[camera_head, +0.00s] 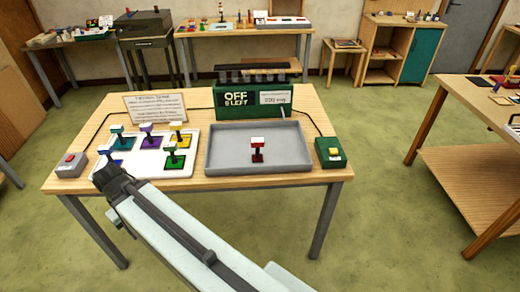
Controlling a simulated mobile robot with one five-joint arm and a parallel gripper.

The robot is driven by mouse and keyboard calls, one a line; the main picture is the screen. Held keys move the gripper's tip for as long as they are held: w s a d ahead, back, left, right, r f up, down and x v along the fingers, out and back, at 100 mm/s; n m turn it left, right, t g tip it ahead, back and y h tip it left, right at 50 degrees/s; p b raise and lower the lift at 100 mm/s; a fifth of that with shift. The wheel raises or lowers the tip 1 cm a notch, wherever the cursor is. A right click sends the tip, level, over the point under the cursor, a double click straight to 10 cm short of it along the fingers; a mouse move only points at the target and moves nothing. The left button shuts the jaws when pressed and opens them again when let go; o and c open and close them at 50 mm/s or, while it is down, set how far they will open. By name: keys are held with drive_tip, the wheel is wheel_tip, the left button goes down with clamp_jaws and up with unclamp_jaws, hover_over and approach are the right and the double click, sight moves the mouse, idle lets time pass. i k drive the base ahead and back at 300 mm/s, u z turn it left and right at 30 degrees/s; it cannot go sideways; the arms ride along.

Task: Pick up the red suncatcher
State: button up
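The red suncatcher (257,154) is a small red piece with an upright dark stem and a red-and-white top. It stands near the middle of the grey tray (220,167) on the wooden table. My gripper (104,168) is at the end of my arm, over the front left corner of the white panel (140,167). It is well to the left of the red suncatcher and apart from it. Its fingers are too dark and small to tell whether they are open. Several blue, purple, yellow and green pieces with similar stems are on the panel.
A green box (244,107) marked "OFF LEFT" stands behind the tray. A sign (155,106) stands behind the panel. The tray around the suncatcher is clear.

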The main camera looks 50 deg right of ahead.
sight(258, 143)
drive_tip(key=i, duration=0.9)
drive_tip(key=u, duration=0.05)
